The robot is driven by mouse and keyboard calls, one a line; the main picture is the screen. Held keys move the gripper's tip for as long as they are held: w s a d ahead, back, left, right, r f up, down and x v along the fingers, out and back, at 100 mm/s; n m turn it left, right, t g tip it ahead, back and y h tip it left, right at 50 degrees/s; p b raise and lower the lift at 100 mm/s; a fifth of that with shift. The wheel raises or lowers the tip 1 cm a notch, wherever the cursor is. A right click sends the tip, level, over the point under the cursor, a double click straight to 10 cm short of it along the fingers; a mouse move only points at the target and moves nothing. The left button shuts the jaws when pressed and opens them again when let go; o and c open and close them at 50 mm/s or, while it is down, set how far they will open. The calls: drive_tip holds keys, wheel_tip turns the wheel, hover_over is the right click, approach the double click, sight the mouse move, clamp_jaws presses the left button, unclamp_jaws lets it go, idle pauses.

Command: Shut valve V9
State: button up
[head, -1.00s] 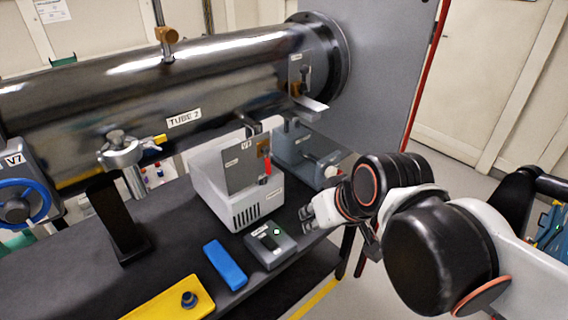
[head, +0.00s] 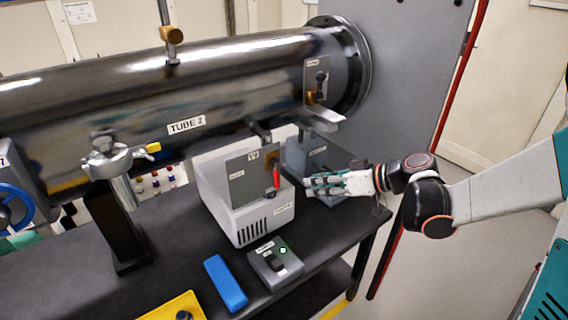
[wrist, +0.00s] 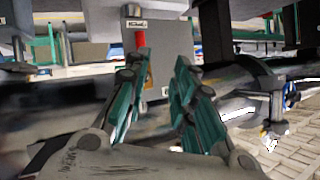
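Valve V9 is a small brass valve (head: 271,160) on a grey panel (head: 246,190) labelled V9, fixed to the front of a white box. Its red lever (head: 277,178) hangs straight down from the brass body. The panel's small labels are too fine to read in the head view. My gripper (head: 309,186) is to the right of the lever, fingers pointing left towards it, apart from it. In the wrist view my gripper (wrist: 161,58) is open with nothing between its fingers. The red lever (wrist: 141,40) shows just beyond the left fingertip, partly hidden by it.
The tube labelled TUBE 2 (head: 120,100) runs above the white box (head: 240,222). Another valve with a pale handle (head: 326,118) sits above my gripper. A grey switch box (head: 275,262) and a blue block (head: 226,283) lie on the black bench in front.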

drive_tip(key=w+d+f+n+y+b, duration=0.1)
drive_tip(key=w+d+f+n+y, duration=0.3)
drive_tip(key=f+n+y, duration=0.15)
drive_tip(key=b, duration=0.3)
approach(276, 173)
drive_tip(key=w+a+f, duration=0.2)
drive_tip(key=a, duration=0.5)
drive_tip(key=shift+w+f+t, duration=0.3)
drive_tip(key=shift+w, duration=0.1)
drive_tip(key=shift+c, duration=0.6)
clamp_jaws()
